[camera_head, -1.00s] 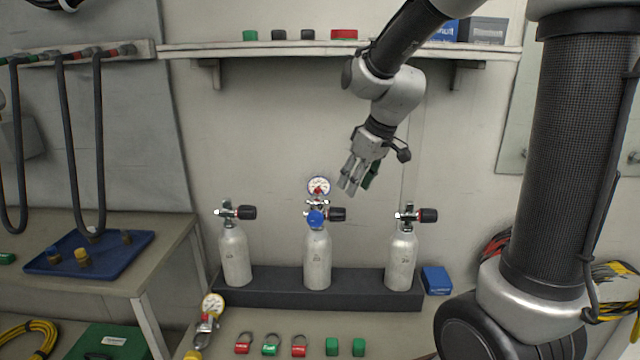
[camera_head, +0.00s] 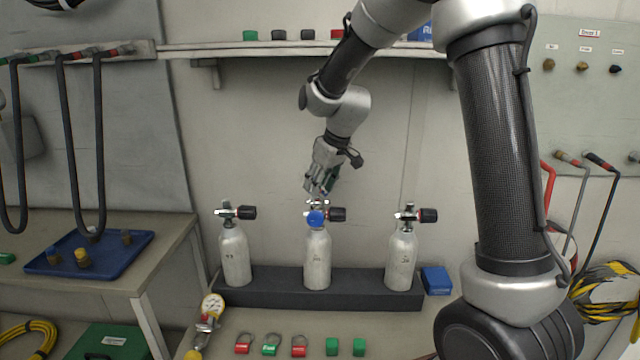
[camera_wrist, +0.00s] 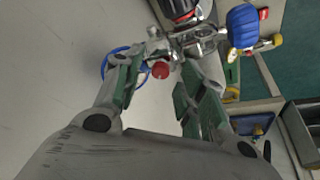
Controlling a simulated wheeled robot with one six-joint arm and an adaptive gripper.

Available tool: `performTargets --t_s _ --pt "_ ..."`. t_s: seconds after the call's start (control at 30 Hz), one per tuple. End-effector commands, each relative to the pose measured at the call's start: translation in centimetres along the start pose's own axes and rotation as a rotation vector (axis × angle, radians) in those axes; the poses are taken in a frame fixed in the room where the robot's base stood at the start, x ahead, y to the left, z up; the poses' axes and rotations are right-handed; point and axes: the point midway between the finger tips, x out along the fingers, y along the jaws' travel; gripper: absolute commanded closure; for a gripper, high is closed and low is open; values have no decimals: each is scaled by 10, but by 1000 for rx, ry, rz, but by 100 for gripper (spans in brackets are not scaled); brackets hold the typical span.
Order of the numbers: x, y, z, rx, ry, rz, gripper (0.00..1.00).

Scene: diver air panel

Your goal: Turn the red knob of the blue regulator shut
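The blue regulator sits on the valve of the middle cylinder (camera_head: 317,262). Its blue handwheel (camera_head: 316,218) shows in the head view and also in the wrist view (camera_wrist: 242,26). Its gauge is hidden behind my gripper in the head view; a blue gauge rim (camera_wrist: 108,65) shows in the wrist view. The red knob (camera_wrist: 161,70) shows between my fingertips in the wrist view, with a gap visible on its right; contact on the left is unclear. My gripper (camera_head: 320,184) is open, pointing down just above the regulator, its fingers (camera_wrist: 166,76) on either side of the knob.
Cylinders stand at left (camera_head: 235,258) and right (camera_head: 402,262) in a dark rack (camera_head: 270,290). A shelf (camera_head: 235,52) runs behind the arm. Another regulator with a yellow-rimmed gauge (camera_head: 212,305) lies on the bench front. A blue box (camera_head: 437,280) sits right of the rack.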

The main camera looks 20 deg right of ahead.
Motion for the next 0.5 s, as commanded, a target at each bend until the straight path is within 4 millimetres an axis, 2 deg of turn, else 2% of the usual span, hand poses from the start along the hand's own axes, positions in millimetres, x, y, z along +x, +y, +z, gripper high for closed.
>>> performTargets --t_s 0.1,0.3,0.33,0.5 --pt "0 0 0 0 0 0 60" --pt "0 0 0 0 0 0 96" --pt "0 0 0 0 0 0 100" --pt "0 0 0 1 0 0 100"
